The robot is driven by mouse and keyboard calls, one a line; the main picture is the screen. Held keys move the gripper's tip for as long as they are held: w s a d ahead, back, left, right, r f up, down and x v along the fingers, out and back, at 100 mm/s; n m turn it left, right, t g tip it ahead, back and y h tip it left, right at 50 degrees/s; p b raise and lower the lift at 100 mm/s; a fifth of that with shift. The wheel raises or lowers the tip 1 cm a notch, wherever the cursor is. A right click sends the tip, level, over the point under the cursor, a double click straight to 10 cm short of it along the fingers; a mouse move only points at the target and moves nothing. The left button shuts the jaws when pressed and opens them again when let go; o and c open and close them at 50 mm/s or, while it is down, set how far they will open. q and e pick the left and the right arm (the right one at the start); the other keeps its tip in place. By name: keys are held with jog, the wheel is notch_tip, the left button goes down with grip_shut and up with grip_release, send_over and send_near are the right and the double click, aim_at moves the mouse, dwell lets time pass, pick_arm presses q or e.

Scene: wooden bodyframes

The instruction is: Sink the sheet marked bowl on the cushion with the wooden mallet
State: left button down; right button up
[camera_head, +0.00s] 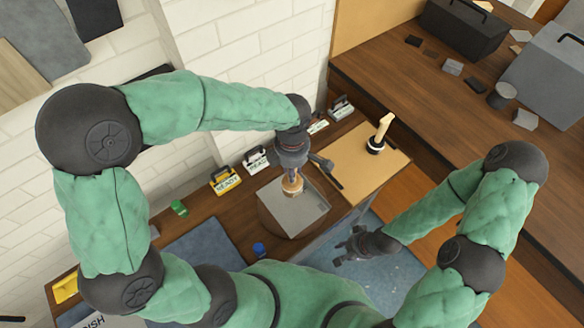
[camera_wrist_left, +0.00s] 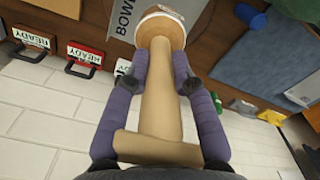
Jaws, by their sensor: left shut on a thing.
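The wooden mallet (camera_wrist_left: 158,100) stands out in the left wrist view, with a pale handle, a crosspiece at the near end and a round, white-rimmed far end. My left gripper (camera_wrist_left: 183,82) is shut on its handle. In the head view the mallet's round end (camera_head: 291,184) is over the grey sheet (camera_head: 292,212); I cannot tell whether they touch. The sheet also shows in the left wrist view (camera_wrist_left: 120,22), with part of the word BOWL readable. My right gripper (camera_head: 350,246) is empty and open, low beside the bench.
Yellow (camera_head: 225,180) and white (camera_head: 256,160) READY-marked holders line the wall side. A dark-headed hammer (camera_head: 326,168) lies right of the sheet. A wooden-handled black tool (camera_head: 378,140) stands on a tan board (camera_head: 350,160). A blue mat (camera_head: 205,250) lies at left.

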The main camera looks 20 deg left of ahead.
aim_at(292, 185)
pick_arm(q)
notch_tip(292, 185, down, 10)
jog(key=b, duration=0.8)
jog(key=shift+r+b, duration=0.15)
jog(key=shift+b, duration=0.2)
jog(key=shift+r+p, duration=0.45)
notch_tip(292, 185, up, 9)
jog(key=p, duration=0.5)
jog(key=shift+f+p, duration=0.1)
jog(key=shift+p, duration=0.3)
jog(key=shift+f, duration=0.15)
jog(key=shift+s, duration=0.1)
jog(key=s+d+r, duration=0.2)
jog(key=s, duration=0.6)
jog(key=shift+s+d+p, duration=0.25)
jog(key=shift+p, duration=0.05)
